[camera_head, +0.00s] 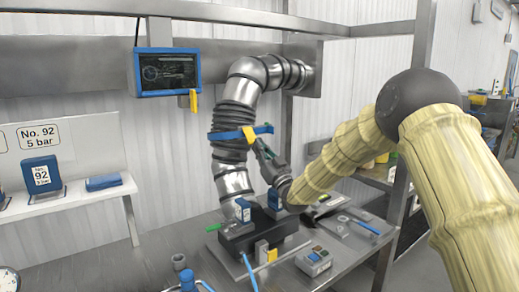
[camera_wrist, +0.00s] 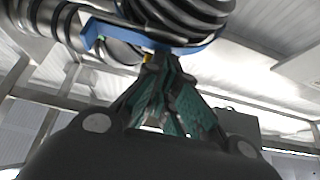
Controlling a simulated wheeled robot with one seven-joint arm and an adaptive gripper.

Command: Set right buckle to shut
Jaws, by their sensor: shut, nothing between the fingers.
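A black block (camera_head: 258,234) at the foot of the steel pipe carries two upright blue pieces that look like buckles. The right one (camera_head: 274,199) stands just left of my wrist, and the left one (camera_head: 243,210) has a pale label. I cannot tell whether either is latched. My gripper (camera_head: 258,143) is shut and empty, pointing up and left beside the black bellows, above the right blue piece. In the wrist view its green fingers (camera_wrist: 163,62) come together close to the blue band (camera_wrist: 150,40). I cannot tell whether they touch it. The buckles are not identifiable there.
The blue band (camera_head: 232,134) with a yellow tab circles the bellows (camera_head: 236,112). A screen (camera_head: 168,72) hangs at upper left. A control box (camera_head: 314,262) and a green-handled tool (camera_head: 214,228) lie near the block. A steel post (camera_head: 407,150) stands behind my arm.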

